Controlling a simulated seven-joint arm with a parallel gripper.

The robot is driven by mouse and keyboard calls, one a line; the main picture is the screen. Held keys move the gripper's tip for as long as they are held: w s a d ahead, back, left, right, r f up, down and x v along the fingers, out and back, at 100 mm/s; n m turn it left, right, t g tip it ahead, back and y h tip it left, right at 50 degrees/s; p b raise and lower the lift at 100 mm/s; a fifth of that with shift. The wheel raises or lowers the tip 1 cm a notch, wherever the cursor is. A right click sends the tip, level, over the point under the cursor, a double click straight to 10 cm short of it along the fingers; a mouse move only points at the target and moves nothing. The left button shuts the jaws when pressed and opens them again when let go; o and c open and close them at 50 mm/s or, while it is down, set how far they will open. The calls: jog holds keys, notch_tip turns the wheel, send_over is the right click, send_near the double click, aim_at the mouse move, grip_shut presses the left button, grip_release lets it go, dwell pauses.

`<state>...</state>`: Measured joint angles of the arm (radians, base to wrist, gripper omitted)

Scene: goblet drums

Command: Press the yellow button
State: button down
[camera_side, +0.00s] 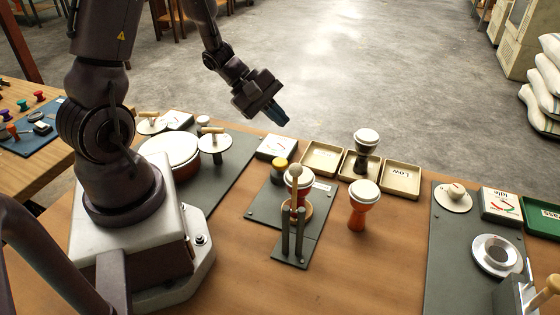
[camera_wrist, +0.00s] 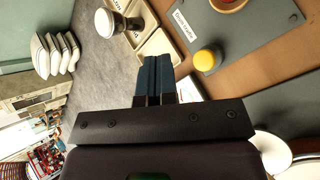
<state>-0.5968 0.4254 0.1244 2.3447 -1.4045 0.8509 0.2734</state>
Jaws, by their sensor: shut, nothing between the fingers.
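My gripper (camera_side: 281,119) is in the air above and behind the button, near the table's back edge. Its blue fingers are shut and empty in the wrist view (camera_wrist: 155,66), apart from the button.
A red goblet drum in the stand (camera_side: 305,181) is just in front of the button. Another red drum (camera_side: 358,210) stands to the right. A dark drum (camera_side: 366,148) stands in the middle of several shallow trays (camera_side: 401,178). A white box (camera_side: 276,148) is behind the button.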

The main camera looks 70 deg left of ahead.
send_near(285, 164)
jog(key=shift+w+d+f, duration=0.45)
jog(key=shift+w+d, duration=0.15)
jog(key=shift+w, duration=0.1)
jog(key=shift+w+d+f, duration=0.4)
jog(key=shift+w+d, duration=0.2)
jog(key=shift+w, duration=0.15)
jog(key=shift+w+d+f, duration=0.45)
jog(key=shift+w+d, duration=0.15)
jog(key=shift+w, duration=0.1)
jog(key=shift+f, duration=0.15)
jog(key=shift+f, duration=0.3)
jog(key=shift+f, duration=0.95)
dwell(1.2)
jog(key=shift+r, duration=1.4)
jog(key=shift+r, duration=2.5)
